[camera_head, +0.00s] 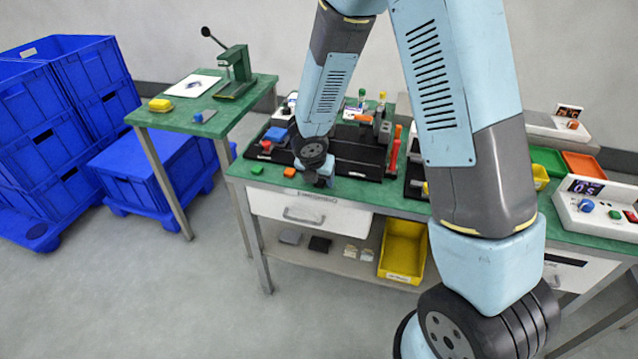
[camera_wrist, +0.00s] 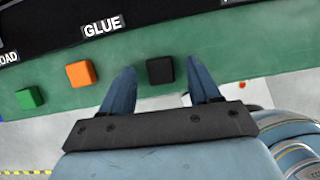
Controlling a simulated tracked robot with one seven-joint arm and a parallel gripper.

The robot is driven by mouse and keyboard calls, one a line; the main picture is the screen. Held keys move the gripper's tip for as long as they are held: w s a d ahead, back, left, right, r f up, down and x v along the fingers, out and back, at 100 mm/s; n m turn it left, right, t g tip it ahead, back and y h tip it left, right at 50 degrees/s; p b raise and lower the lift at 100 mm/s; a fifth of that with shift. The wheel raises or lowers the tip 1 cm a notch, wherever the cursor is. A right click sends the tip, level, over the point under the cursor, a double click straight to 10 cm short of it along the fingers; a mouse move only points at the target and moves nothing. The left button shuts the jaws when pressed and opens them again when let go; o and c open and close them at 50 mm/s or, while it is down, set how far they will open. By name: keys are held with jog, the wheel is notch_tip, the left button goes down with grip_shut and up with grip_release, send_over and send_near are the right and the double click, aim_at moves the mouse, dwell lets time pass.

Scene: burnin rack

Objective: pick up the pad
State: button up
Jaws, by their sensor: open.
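No label marks the pad, so I cannot tell for sure which thing it is. A small black block (camera_wrist: 160,70) lies on the green bench top near its front edge in the wrist view. My gripper (camera_wrist: 162,82) is open, with one finger to each side of the black block in the picture. I see no contact, and the height between them is unclear. In the head view my gripper (camera_head: 325,179) is over the bench's front edge, and the black block is not made out there. An orange block (camera_wrist: 81,74) and a green block (camera_wrist: 29,98) lie to the left.
A black rack (camera_wrist: 150,18) labelled GLUE stands behind the blocks. The green bench (camera_head: 370,192) has a white drawer (camera_head: 310,211) and a lower shelf with a yellow bin (camera_head: 403,250) and flat grey and black pieces. A side table (camera_head: 190,120) and blue crates (camera_head: 60,120) stand left.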

jog(key=shift+c, duration=0.2)
jog(key=c, duration=1.1)
